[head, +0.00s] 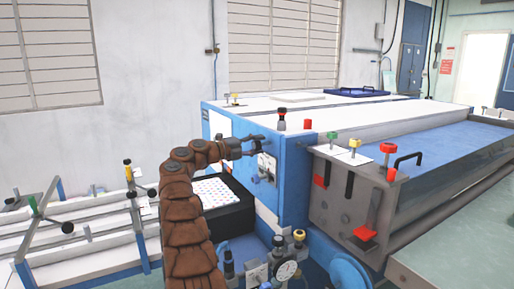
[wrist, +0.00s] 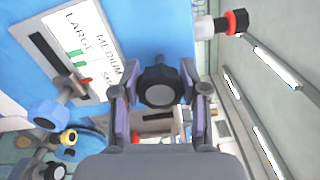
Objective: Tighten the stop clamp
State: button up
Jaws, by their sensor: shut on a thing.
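A black lobed knob (wrist: 160,86) with a grey centre sits between the fingertips of my gripper (wrist: 160,76) in the wrist view. It is the clamp knob that I hold, and no label on it is readable. My gripper is shut on it, one finger on each side. In the head view my gripper (head: 250,143) reaches the blue end face of the long machine (head: 289,170), and the fingers are too small there to show the knob clearly. What lies behind the knob is hidden.
A white size plate (wrist: 79,42) marked LARGE and MEDIUM is left of the knob, with a slot and a blue-knobbed lever (wrist: 47,112). A red-and-black knob (wrist: 236,22) sticks out at upper right.

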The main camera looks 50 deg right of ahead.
jog(key=shift+f, duration=0.1)
dwell(0.3)
jog(key=o, duration=1.2)
jog(key=shift+c, duration=0.2)
jog(key=shift+a, duration=0.1)
jog(key=v, duration=1.1)
jog(key=shift+a, duration=0.4)
